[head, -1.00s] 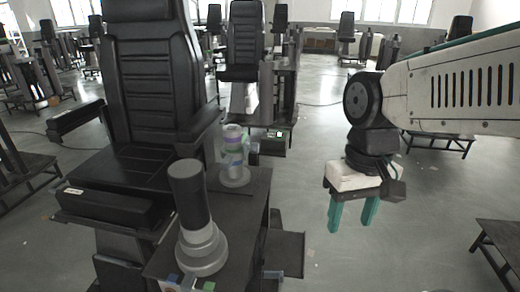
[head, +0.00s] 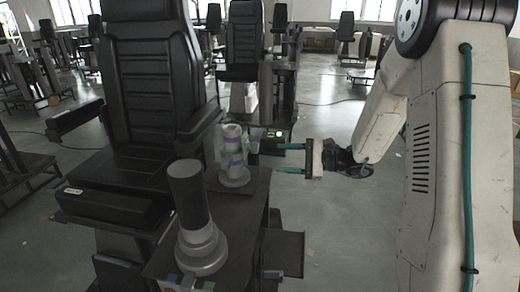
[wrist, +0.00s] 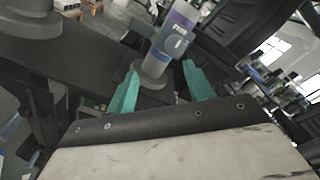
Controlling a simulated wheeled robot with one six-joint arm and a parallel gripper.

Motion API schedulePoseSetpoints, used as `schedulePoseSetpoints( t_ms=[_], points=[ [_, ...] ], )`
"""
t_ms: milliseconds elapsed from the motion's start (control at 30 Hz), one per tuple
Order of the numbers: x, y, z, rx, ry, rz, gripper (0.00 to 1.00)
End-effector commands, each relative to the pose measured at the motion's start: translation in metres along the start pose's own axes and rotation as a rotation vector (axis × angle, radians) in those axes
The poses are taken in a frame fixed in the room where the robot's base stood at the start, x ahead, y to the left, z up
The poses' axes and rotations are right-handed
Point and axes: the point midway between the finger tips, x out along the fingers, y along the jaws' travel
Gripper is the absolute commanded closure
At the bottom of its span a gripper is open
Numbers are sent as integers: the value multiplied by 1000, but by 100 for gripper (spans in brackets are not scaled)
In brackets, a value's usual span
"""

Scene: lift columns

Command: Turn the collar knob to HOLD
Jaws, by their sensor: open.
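The lift column with the collar (head: 233,158) stands upright on a dark side table, with purple and blue bands on a pale body and a round grey base. Small lettering there is too small to read. My gripper (head: 278,158) is right of the column and apart from it, fingers pointing left. Its green fingers (wrist: 161,72) are open and empty, with the column beyond the gap.
A black-handled column (head: 190,200) with a stepped grey base stands nearer on the same table (head: 255,215). A black chair (head: 150,90) is to the left. The floor right of the table is clear.

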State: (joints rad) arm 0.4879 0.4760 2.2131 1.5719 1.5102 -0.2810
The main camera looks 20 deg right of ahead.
Motion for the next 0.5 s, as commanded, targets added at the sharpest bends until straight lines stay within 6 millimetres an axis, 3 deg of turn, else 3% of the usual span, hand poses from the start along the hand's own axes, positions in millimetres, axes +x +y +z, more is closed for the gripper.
schedulePoseSetpoints(
  t_ms=[67,167,500],
  points=[
    [0,-16,1,-27,1,-57,48],
    [4,-20,2,-47,-3,-80,48],
    [55,-23,4,-50,-6,-74,48]
  ],
)
